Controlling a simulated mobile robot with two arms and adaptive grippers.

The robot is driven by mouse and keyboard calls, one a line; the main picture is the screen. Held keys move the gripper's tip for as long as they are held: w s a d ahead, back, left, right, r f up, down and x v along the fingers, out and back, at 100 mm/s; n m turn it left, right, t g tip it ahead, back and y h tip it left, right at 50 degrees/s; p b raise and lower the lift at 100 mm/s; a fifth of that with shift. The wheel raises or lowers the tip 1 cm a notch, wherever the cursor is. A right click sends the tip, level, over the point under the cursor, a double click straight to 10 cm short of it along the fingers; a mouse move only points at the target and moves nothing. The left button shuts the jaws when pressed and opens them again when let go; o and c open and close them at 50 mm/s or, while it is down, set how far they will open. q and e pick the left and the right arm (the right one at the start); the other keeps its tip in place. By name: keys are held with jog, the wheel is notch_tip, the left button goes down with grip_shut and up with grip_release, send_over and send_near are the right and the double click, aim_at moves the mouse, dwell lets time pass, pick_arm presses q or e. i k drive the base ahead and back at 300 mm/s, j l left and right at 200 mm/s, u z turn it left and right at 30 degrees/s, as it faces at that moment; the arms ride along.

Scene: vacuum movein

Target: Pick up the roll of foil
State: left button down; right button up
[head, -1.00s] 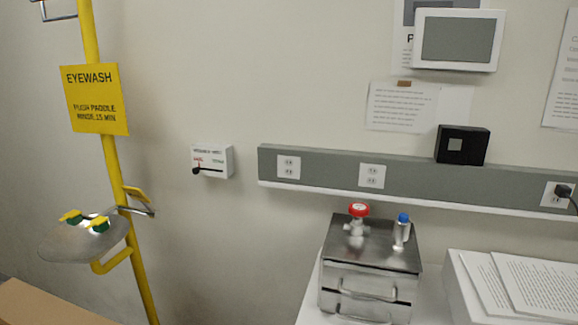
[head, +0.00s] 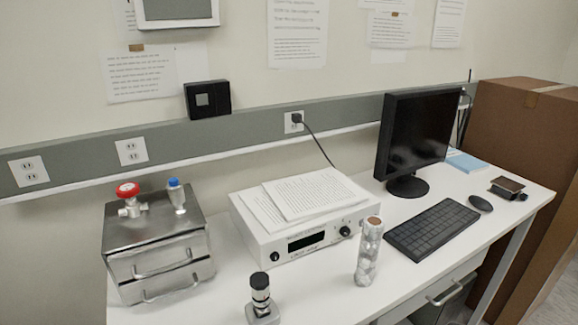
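An upright silvery cylinder with a crinkled surface and a brown round top (head: 368,252) stands near the front edge of the white bench, left of the keyboard. It looks like the roll of foil. Nothing touches it. Neither of my grippers shows in the head view.
The white bench (head: 330,290) also holds a steel box with drawers (head: 158,245), a small black-and-silver device (head: 261,297), a white instrument with papers (head: 300,237), a monitor (head: 415,130), a keyboard (head: 433,229) and a mouse (head: 480,204). A tall cardboard box (head: 520,140) stands at right.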

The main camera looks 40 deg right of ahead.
aim_at(373, 229)
jog(key=z, duration=1.95)
